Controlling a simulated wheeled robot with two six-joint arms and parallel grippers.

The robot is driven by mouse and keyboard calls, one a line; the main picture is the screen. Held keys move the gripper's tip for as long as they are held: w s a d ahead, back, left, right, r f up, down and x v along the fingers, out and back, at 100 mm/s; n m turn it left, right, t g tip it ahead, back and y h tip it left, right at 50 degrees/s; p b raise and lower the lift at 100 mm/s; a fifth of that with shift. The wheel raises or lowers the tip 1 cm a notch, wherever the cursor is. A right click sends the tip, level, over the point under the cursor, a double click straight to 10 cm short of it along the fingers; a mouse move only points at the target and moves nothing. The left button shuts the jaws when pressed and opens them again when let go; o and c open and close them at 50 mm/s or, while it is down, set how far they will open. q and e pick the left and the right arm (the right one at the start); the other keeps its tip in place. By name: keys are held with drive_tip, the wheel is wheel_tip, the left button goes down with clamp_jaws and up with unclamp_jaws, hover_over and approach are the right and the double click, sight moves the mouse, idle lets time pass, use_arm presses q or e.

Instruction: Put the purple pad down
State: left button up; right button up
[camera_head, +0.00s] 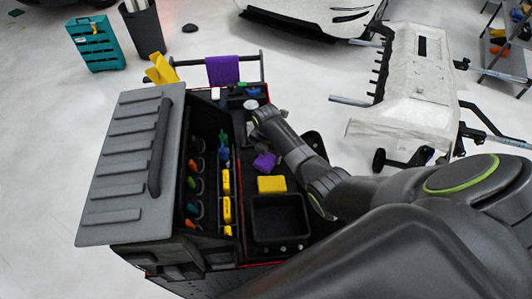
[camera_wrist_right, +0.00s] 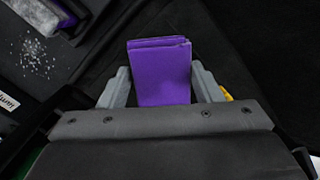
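The purple pad (camera_head: 265,162) shows in the head view over the black cart top, beside the yellow block, tilted. In the right wrist view the pad (camera_wrist_right: 160,75) fills the space between the fingers of my right gripper (camera_wrist_right: 159,70), with a grey finger along each side. The fingers look shut on it. I cannot tell whether the pad's underside touches the cart top. In the head view my right arm reaches in from the right and its links hide most of the gripper. My left gripper is not in view.
A yellow block (camera_head: 272,184) lies below the pad, above a black open tray (camera_head: 278,238). A white round container (camera_head: 250,104) stands farther up. A purple cloth (camera_head: 222,70) hangs on the cart's rail. A row of tools fills the cart's dark bay at left, beside the grey lid (camera_head: 115,165).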

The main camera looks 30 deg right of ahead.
sight(267, 158)
drive_tip(key=o, duration=0.4)
drive_tip(key=shift+r, duration=0.6)
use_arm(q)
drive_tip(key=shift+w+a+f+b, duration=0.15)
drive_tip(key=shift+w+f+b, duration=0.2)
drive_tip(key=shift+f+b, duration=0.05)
use_arm(e)
drive_tip(key=r, duration=0.7)
drive_tip(key=a+r, duration=0.1)
drive_tip(key=r, duration=0.3)
drive_tip(key=shift+s+r, duration=0.3)
